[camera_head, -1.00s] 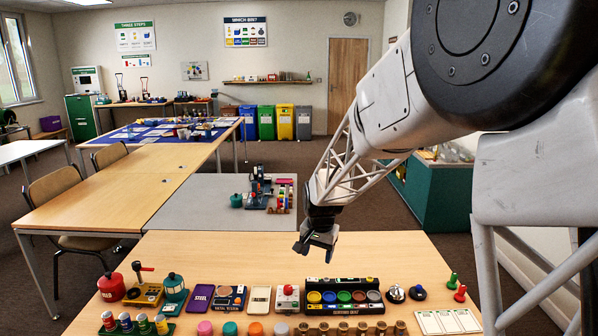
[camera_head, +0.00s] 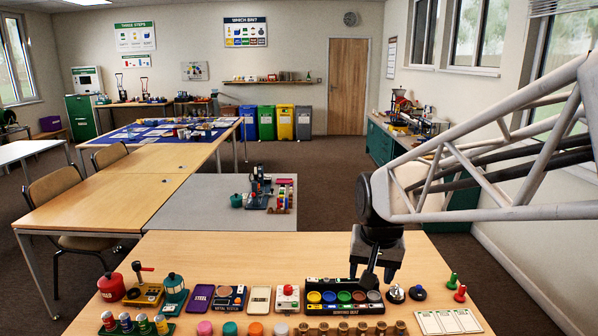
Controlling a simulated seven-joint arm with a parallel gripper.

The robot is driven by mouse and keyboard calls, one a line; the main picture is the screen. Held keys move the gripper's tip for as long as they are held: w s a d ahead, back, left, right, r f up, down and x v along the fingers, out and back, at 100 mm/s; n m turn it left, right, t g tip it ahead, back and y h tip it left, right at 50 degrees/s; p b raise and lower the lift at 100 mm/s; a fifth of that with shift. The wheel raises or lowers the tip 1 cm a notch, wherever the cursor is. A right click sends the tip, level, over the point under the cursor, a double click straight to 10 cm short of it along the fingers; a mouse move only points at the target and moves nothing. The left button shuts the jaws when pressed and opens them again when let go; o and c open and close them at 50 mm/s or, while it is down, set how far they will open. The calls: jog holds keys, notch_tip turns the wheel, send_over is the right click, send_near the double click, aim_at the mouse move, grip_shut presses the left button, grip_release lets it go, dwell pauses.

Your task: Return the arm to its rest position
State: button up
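My arm reaches in from the right edge of the head view, its white lattice link crossing above the right side of the near table. My gripper (camera_head: 371,280) points down over the back right part of the black sorting tray (camera_head: 318,282). The fingers are small and dark and seen from one side, so I cannot tell whether they are open or shut. I see no object clearly held. The gripper hides part of the tray's back right edge; whether it touches the tray cannot be told.
The table's back strip is bare. A grey table stands beyond.

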jog(key=s+d+n, duration=0.1)
jog(key=s+d, duration=0.1)
jog(key=s, duration=0.7)
jog(key=s+d+n, duration=0.1)
jog(key=s+d, duration=0.1)
jog(key=s, duration=0.8)
jog(key=shift+t, duration=0.3)
dwell(0.7)
